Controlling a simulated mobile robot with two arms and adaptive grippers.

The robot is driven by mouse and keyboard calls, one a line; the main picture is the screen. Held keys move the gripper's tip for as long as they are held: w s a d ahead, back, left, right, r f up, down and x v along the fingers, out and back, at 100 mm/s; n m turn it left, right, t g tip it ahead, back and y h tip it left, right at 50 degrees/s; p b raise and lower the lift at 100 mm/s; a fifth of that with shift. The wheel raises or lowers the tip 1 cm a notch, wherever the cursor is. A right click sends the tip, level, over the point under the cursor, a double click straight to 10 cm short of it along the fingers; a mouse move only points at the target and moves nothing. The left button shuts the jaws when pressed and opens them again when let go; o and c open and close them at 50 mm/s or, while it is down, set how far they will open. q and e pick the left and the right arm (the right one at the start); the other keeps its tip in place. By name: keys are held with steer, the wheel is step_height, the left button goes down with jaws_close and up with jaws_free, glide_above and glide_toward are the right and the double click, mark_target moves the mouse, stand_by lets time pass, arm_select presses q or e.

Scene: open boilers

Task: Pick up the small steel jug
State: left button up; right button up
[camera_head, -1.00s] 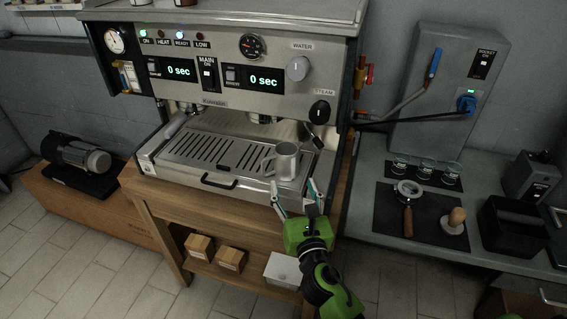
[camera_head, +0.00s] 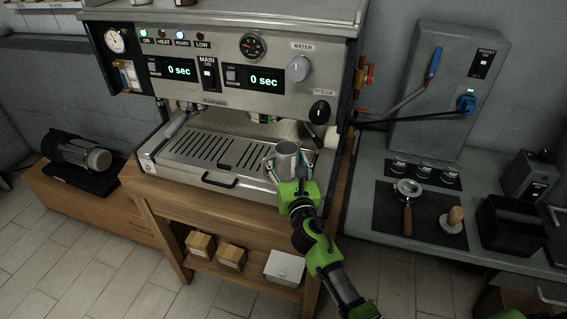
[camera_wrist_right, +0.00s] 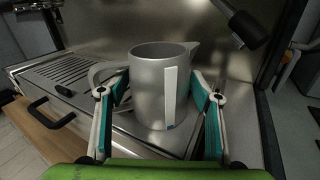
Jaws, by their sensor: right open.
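The small steel jug (camera_head: 287,158) stands upright on the right end of the espresso machine's drip tray (camera_head: 215,157). My right gripper (camera_head: 289,168) is at the jug from the front, with its fingers on either side of it. In the right wrist view the jug (camera_wrist_right: 160,88) fills the space between the two open fingers (camera_wrist_right: 160,112), its handle to the left and its spout to the upper right. The left finger is by the handle; I cannot tell whether either finger touches. My left gripper is not in view.
The steam knob (camera_head: 320,111) and a black-handled lever (camera_wrist_right: 249,29) are above and right of the jug. The machine's back panel is behind it. On the right counter are a portafilter (camera_head: 407,190), a tamper (camera_head: 455,216) and several small glasses.

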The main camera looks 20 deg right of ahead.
steer(key=c, duration=1.1)
steer(key=shift+r, duration=0.1)
